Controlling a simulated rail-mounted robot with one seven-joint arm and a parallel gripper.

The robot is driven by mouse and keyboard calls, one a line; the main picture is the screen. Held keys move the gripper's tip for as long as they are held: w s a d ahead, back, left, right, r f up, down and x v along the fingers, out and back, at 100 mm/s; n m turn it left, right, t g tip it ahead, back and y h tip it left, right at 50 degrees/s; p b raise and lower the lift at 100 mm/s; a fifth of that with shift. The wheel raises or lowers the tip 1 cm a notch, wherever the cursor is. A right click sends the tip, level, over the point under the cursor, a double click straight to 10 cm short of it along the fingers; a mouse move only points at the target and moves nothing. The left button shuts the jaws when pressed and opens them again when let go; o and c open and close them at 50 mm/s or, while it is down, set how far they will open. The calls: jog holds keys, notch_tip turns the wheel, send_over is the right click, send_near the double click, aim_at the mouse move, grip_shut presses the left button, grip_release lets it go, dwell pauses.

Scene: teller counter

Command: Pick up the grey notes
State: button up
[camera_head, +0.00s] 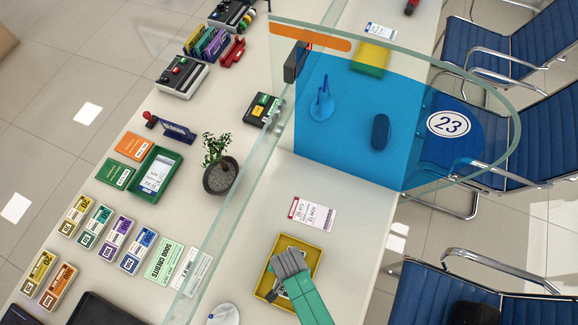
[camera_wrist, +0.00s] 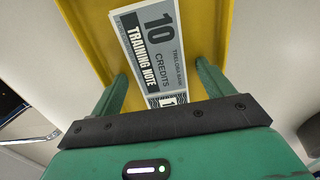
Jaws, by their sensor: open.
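The grey notes (camera_wrist: 152,45) lie in a yellow tray (camera_wrist: 208,28) in the wrist view. The top one is printed "10 CREDITS TRAINING NOTE", with a white band marked "1" at its near end. My gripper (camera_wrist: 163,78) is open, with one green finger on each side of the notes' near end. Contact between the fingers and the notes cannot be told. In the head view my gripper (camera_head: 287,266) is over the yellow tray (camera_head: 261,289), on the right side of the glass screen, and hides most of the notes.
A glass screen (camera_head: 237,203) runs along the counter left of the tray. A blue panel (camera_head: 350,130) stands farther back. A white slip (camera_head: 312,214) lies behind the tray. A round white object (camera_head: 223,315) is at the front. Banded notes (camera_head: 117,236) and a potted plant (camera_head: 220,178) are left of the screen.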

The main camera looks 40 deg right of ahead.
jog(key=c, duration=1.1)
jog(key=shift+r, duration=0.6)
notch_tip(320, 180, up, 2)
jog(key=shift+r+p, duration=0.2)
jog(key=shift+p, duration=0.15)
jog(key=s+d, duration=0.1)
jog(key=s, duration=0.4)
jog(key=s+r, duration=0.1)
jog(key=s, duration=0.4)
jog(key=s+d, duration=0.1)
jog(key=s, duration=0.4)
jog(key=shift+s+d+r, duration=0.2)
jog(key=shift+s+d, duration=0.15)
